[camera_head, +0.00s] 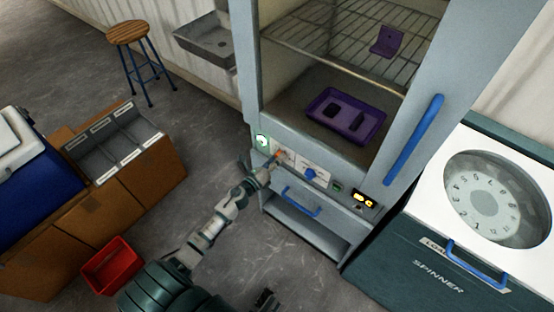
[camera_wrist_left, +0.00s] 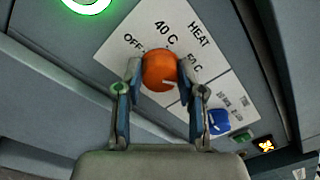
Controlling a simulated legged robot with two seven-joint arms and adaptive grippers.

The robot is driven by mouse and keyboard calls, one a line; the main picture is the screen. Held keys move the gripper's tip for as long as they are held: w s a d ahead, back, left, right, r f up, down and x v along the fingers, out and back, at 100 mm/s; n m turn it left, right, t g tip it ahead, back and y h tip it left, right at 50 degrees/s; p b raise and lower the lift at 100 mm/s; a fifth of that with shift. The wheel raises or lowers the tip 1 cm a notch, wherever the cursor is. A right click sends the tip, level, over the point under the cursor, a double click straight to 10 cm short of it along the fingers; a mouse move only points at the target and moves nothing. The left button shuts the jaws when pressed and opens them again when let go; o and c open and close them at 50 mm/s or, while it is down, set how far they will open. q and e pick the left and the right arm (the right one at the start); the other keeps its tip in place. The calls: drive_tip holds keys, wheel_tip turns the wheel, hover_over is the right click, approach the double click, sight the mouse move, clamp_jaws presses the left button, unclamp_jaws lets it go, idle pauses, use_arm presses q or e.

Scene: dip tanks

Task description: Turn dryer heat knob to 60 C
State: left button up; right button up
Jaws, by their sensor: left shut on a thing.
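The orange heat knob (camera_wrist_left: 159,68) sits on a white label (camera_wrist_left: 193,30) on the dryer's front panel. The label reads HEAT, OFF and 40 C, and another marking ending in "0 C" is partly hidden by a finger. A pale line shows on the knob's lower right edge. My left gripper (camera_wrist_left: 157,72) is shut on the knob, one finger on each side. In the head view, my left gripper (camera_head: 268,167) reaches the panel and the knob (camera_head: 281,154) shows just past it. A dark part at the bottom edge may be my right gripper (camera_head: 265,300); its jaws are unclear.
A blue knob (camera_head: 310,174), a green round light (camera_head: 262,141) and a lit display (camera_head: 363,199) share the panel. Below is a drawer with a blue handle (camera_head: 302,203). A purple tray (camera_head: 375,130) lies inside the dryer. The spinner (camera_head: 420,245) stands right.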

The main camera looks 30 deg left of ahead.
use_arm(q)
drive_tip(key=m, duration=0.1)
drive_tip(key=f+m, duration=0.1)
drive_tip(key=shift+s+d+m, duration=0.15)
drive_tip(key=shift+m, duration=0.25)
drive_tip(key=shift+m+g+b, duration=0.3)
drive_tip(key=shift+m+b, duration=0.1)
drive_tip(key=shift+m, duration=1.2)
use_arm(e)
drive_tip(key=shift+w+a+t, duration=0.3)
drive_tip(key=shift+w+t, duration=0.25)
drive_tip(key=shift+w, duration=0.4)
drive_tip(key=shift+w+a+t, duration=0.25)
drive_tip(key=shift+w+t, duration=0.3)
drive_tip(key=shift+w, duration=0.35)
drive_tip(key=shift+w+y, duration=0.1)
drive_tip(key=shift+y, duration=0.2)
use_arm(q)
drive_tip(key=o, duration=0.9)
drive_tip(key=shift+o, duration=1.2)
drive_tip(key=shift+r, duration=0.2)
use_arm(e)
drive_tip(key=shift+w+a, duration=0.1)
use_arm(q)
drive_tip(key=s+a, duration=0.1)
drive_tip(key=s, duration=1)
drive_tip(key=shift+s+a, duration=0.3)
drive_tip(key=shift+a, duration=0.05)
